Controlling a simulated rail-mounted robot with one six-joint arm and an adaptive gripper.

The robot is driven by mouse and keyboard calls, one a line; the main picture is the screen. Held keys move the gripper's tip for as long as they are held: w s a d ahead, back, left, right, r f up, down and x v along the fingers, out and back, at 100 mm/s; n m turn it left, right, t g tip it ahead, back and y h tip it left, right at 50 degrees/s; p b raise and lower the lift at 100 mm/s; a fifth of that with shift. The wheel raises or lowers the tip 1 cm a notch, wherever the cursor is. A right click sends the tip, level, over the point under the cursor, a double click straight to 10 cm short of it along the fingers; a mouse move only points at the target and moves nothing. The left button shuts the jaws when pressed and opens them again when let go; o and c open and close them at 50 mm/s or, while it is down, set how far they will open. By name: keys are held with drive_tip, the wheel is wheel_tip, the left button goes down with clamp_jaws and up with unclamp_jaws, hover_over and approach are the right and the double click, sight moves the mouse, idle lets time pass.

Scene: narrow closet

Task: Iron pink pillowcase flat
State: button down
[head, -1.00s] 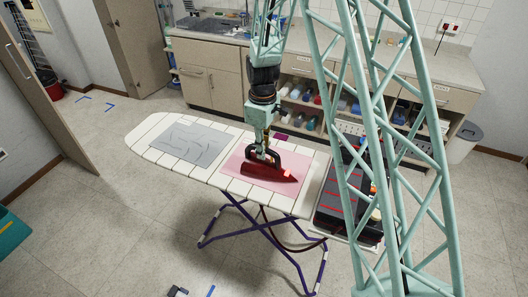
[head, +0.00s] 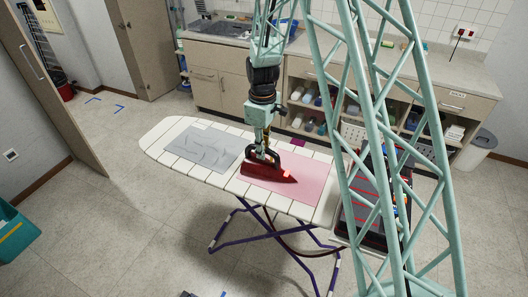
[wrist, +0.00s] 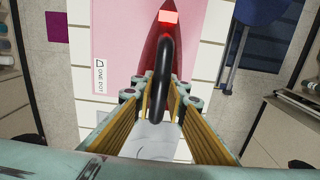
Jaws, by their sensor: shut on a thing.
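The pink pillowcase (head: 314,184) lies spread on the ironing board (head: 160,141) and looks smooth where it shows. The red iron (head: 262,172), with a black handle and a glowing red block near its tip, is on the left part of the pillowcase, tip pointing right. The iron covers some of the cloth. My gripper (head: 264,150) is shut on the iron's handle from above. In the wrist view, my gripper (wrist: 162,100) has its fingers on both sides of the black handle. A white "ONE DOT" label (wrist: 101,76) shows at the pillowcase's edge.
A grey, creased cloth (head: 203,148) lies left of the pillowcase on the board. A dark unit with red lines (head: 372,205) stands at the board's right end, partly behind my teal lattice. A counter with shelves (head: 310,95) runs behind. Floor in front is mostly clear.

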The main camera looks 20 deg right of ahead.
drive_tip(key=shift+w+a, duration=0.3)
drive_tip(key=shift+w+a+r, duration=0.1)
drive_tip(key=shift+a+r, duration=0.05)
drive_tip(key=shift+a, duration=0.05)
drive_tip(key=r+p, duration=0.1)
drive_tip(key=r, duration=0.2)
drive_tip(key=shift+d+r, duration=0.15)
drive_tip(key=shift+d, duration=0.05)
drive_tip(key=shift+r+p, duration=0.35)
drive_tip(key=shift+r, duration=0.2)
drive_tip(key=shift+r+p, duration=0.3)
drive_tip(key=shift+r, duration=0.6)
drive_tip(key=shift+r+p, duration=0.35)
drive_tip(key=shift+r, duration=0.55)
